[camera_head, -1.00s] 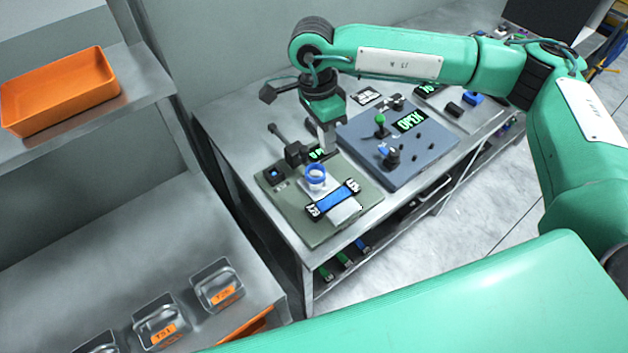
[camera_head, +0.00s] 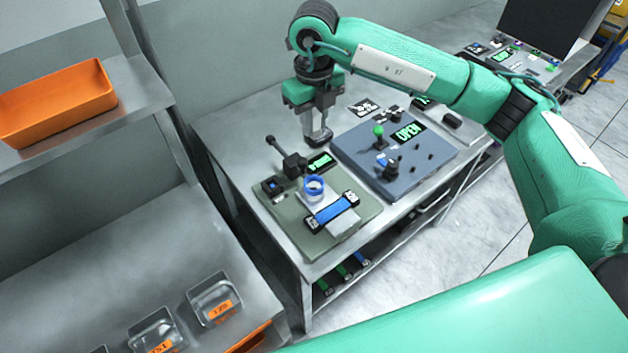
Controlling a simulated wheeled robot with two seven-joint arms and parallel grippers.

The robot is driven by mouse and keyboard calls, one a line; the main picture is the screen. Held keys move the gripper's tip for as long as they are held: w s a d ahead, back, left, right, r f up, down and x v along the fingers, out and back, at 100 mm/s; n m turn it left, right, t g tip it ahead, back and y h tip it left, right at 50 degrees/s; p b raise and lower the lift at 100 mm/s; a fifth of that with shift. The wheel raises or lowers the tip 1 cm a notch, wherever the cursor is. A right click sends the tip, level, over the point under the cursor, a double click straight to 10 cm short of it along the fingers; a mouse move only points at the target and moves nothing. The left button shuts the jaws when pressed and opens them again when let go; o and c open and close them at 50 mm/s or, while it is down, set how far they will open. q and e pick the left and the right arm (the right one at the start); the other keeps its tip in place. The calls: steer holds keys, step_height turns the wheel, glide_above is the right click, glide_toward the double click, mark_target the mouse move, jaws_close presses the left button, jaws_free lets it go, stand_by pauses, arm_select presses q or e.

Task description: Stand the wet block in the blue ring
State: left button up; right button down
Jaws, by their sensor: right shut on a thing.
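The blue ring (camera_head: 314,184) stands on the green-grey panel (camera_head: 345,239) at the left of the bench, just behind a blue-topped strip piece. My right gripper (camera_head: 318,132) comes down from above, behind the ring in the picture. It is shut on a small grey block (camera_head: 319,139), which seems to be the wet block. The fingers partly hide the block, and its wetness cannot be made out. The block is apart from the ring. My left gripper is not in view.
A black lever (camera_head: 284,151) stands close behind the ring. A blue-grey panel (camera_head: 372,170) with a green knob (camera_head: 378,131) and an OPEN display lies to the right. An orange tray (camera_head: 58,103) is on the left shelf, with clear labelled trays (camera_head: 214,299) below.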

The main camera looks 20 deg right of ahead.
step_height(320, 180, down, 18)
steer(key=p, duration=0.5)
steer(key=shift+r, duration=0.25)
